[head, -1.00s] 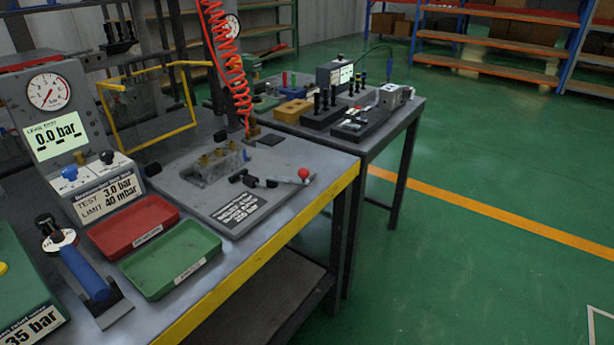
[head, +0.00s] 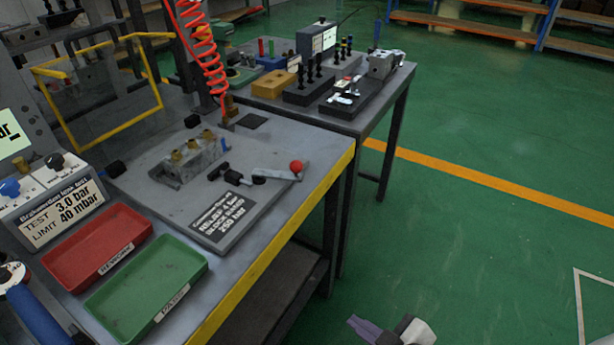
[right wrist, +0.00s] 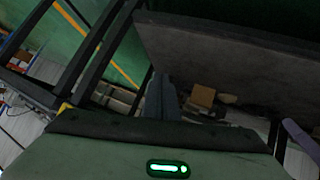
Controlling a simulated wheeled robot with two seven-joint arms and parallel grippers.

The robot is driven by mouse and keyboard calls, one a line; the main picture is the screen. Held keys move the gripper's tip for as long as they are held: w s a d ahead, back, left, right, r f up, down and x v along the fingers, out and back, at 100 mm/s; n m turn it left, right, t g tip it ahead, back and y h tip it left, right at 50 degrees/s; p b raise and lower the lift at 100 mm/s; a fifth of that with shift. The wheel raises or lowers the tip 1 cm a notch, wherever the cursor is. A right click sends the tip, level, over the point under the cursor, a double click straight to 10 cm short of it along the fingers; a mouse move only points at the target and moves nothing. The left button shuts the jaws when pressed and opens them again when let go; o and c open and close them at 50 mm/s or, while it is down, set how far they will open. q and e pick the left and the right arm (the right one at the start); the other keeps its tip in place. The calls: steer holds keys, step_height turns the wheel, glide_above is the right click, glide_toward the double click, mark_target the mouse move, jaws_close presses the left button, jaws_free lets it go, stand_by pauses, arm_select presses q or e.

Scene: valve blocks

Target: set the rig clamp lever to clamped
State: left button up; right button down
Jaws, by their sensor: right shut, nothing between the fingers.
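The rig clamp lever (head: 278,173) is a grey arm with a red ball knob (head: 296,166). It lies low over the rig's grey base plate (head: 182,202), its knob toward the bench's yellow front edge. Dark clamp parts (head: 234,178) sit at its left end, beside a grey valve block (head: 190,160) with brass fittings. My right gripper (head: 362,326) is at the bottom of the head view, beyond the bench's front edge and well away from the lever. In the right wrist view its fingers (right wrist: 161,97) are together and empty. My left gripper is not in view.
A red tray (head: 97,246) and a green tray (head: 147,276) lie at the front left of the bench. A coiled red hose (head: 203,55) hangs behind the block. A second table (head: 385,95) with fixtures stands behind. The green floor at right is clear.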

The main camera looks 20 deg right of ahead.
steer(key=w+d+r+n+t+y, duration=0.15)
steer(key=w+r+n, duration=0.25)
steer(key=r, duration=0.4)
steer(key=w+d+r+n+t, duration=0.2)
steer(key=w+d+r+n, duration=0.15)
steer(key=r, duration=0.35)
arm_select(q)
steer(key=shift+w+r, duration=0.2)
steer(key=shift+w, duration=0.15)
arm_select(e)
steer(key=a+r+n+y, duration=0.2)
steer(key=a+r+n, duration=0.1)
steer(key=r, duration=0.3)
steer(key=a+r+n+t+y, duration=0.1)
steer(key=a+r+n+y, duration=0.1)
steer(key=r+n, duration=0.3)
steer(key=shift+a+r, duration=0.4)
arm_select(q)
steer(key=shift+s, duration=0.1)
arm_select(e)
steer(key=shift+w, duration=0.15)
